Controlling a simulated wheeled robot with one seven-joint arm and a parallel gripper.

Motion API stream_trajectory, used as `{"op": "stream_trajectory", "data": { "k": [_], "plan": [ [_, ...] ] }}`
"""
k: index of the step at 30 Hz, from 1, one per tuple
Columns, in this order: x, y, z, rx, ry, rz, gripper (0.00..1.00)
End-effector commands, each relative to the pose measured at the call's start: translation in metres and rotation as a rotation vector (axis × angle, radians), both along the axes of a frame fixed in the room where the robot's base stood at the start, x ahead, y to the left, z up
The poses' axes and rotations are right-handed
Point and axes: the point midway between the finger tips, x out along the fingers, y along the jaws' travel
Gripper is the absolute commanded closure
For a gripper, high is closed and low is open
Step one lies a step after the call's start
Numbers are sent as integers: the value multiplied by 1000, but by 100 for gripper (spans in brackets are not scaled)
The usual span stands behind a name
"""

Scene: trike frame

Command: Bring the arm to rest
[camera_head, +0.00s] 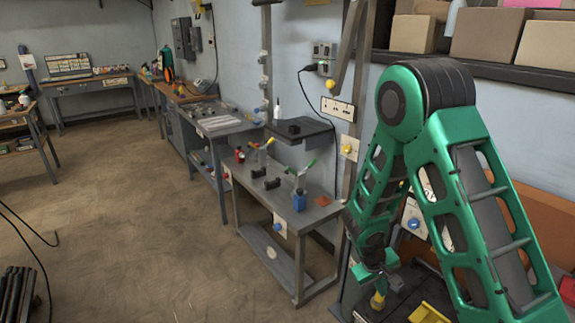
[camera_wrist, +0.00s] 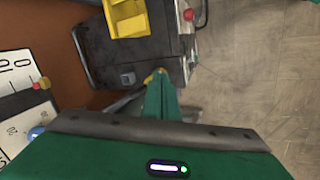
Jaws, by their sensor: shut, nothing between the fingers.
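My green arm fills the right side of the head view, bent with its elbow high and its forearm reaching down. My gripper (camera_head: 378,299) is at the lower end, pointing down beside a dark work surface. In the wrist view my gripper (camera_wrist: 156,76) shows green fingers with yellowish tips close together. It is shut and empty. The tips appear over the dark surface (camera_wrist: 158,51), near its edge; whether they touch it I cannot tell.
A yellow bin (camera_head: 430,314) is near my gripper; it also shows in the wrist view (camera_wrist: 127,18). A red knob (camera_wrist: 188,15) is at the dark surface's edge. A grey bench (camera_head: 325,212) with small tools stands along the wall. Open floor (camera_head: 130,220) lies to the left.

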Motion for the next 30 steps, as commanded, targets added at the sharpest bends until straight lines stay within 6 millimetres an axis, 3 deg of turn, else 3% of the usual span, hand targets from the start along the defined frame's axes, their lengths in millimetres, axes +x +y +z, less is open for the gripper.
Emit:
{"op": "stream_trajectory", "data": {
  "k": [3, 8, 15, 24, 30],
  "plan": [
    [-10, -26, 43, 25, -7, -95, 100],
    [-32, -56, 93, 61, -8, -213, 100],
    [-80, -93, 158, 124, -7, -381, 100],
    [-156, -122, 224, 220, -10, -569, 100],
    [-213, -129, 257, 289, -15, -680, 100]
  ]
}}
